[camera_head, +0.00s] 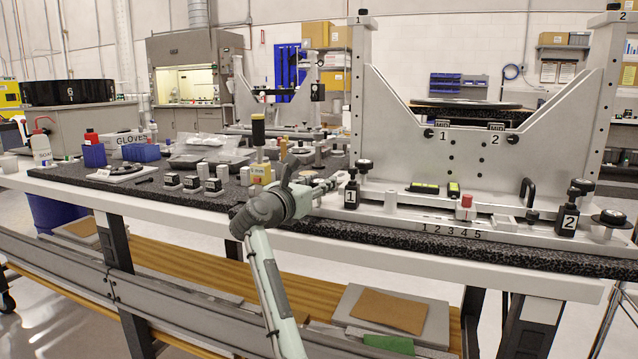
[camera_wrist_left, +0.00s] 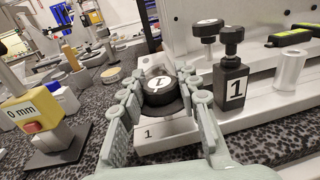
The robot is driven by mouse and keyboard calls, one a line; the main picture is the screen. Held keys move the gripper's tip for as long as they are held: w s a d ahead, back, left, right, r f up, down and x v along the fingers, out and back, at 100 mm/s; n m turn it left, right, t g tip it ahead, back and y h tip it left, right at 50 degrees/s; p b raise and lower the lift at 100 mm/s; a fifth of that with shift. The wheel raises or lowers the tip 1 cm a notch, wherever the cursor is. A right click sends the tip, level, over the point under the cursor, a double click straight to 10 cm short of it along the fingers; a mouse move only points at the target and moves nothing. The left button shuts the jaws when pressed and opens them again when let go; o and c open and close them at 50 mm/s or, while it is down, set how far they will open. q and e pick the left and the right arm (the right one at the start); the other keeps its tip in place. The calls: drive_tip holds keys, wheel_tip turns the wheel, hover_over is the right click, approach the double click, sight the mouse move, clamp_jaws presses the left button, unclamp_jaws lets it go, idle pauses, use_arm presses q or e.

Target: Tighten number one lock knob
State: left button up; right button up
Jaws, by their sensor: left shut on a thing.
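A round black knob (camera_wrist_left: 160,90) with a white label on top shows in the left wrist view, above a light plate marked 1 (camera_wrist_left: 165,137). My left gripper (camera_wrist_left: 160,95) is shut on this knob, one finger on each side. In the head view my left gripper (camera_head: 328,185) is at the left end of the fixture base, and the knob in it cannot be made out clearly. Just right of it stands a black block labelled 1 (camera_head: 351,196) with a black knob on top; the block also shows in the left wrist view (camera_wrist_left: 231,88). My right gripper is not in view.
The tall grey mirror fixture (camera_head: 400,110) rises behind. A black block labelled 2 (camera_head: 567,220) stands at its right end. A yellow block marked 0 mm (camera_wrist_left: 32,112) and several small blocks stand left of my gripper on the speckled black surface.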

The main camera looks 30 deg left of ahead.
use_arm(q)
drive_tip(key=shift+a, duration=0.1)
drive_tip(key=m+h, duration=0.2)
drive_tip(key=h, duration=0.1)
drive_tip(key=m+h, duration=0.2)
drive_tip(key=h, duration=0.2)
drive_tip(key=shift+a+m+g, duration=0.1)
drive_tip(key=shift+m+g, duration=0.3)
drive_tip(key=shift+o, duration=0.2)
drive_tip(key=m+g+h, duration=0.2)
drive_tip(key=m+h, duration=0.1)
drive_tip(key=h, duration=0.1)
drive_tip(key=m+g+h, duration=0.3)
drive_tip(key=h, duration=0.1)
drive_tip(key=o, duration=1.2)
drive_tip(key=shift+c, duration=0.2)
drive_tip(key=v, duration=1.2)
